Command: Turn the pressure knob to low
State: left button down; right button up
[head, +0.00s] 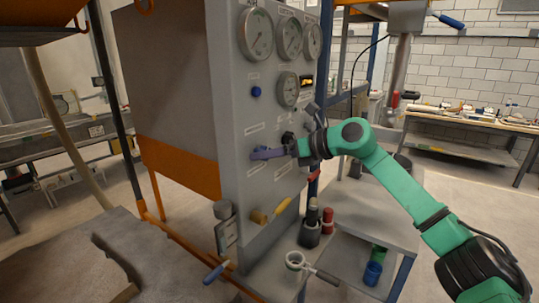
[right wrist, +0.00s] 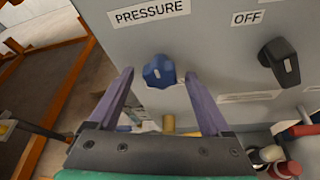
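The blue pressure knob (right wrist: 158,71) sits on the grey panel under a PRESSURE label (right wrist: 148,12) in the right wrist view. A small pale mark shows on its face; its setting cannot be read. My right gripper (right wrist: 159,76) is open, with one purple finger on each side of the knob. Gaps show between the fingers and the knob, and I cannot tell how deep they reach. In the head view my right gripper (head: 266,153) is at the panel face and seems to hide the knob. My left gripper is not in view.
A black knob (right wrist: 279,62) under an OFF label is right of the gripper. Another blue knob (head: 256,91) and several gauges (head: 256,33) are higher on the panel (head: 228,70). Yellow handles (head: 283,206) and a shelf with dark and red bottles (head: 327,220) are below.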

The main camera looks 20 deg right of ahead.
jog(key=b+v, duration=0.4)
jog(key=v, duration=1)
jog(key=shift+s, duration=0.25)
jog(key=shift+d, duration=0.2)
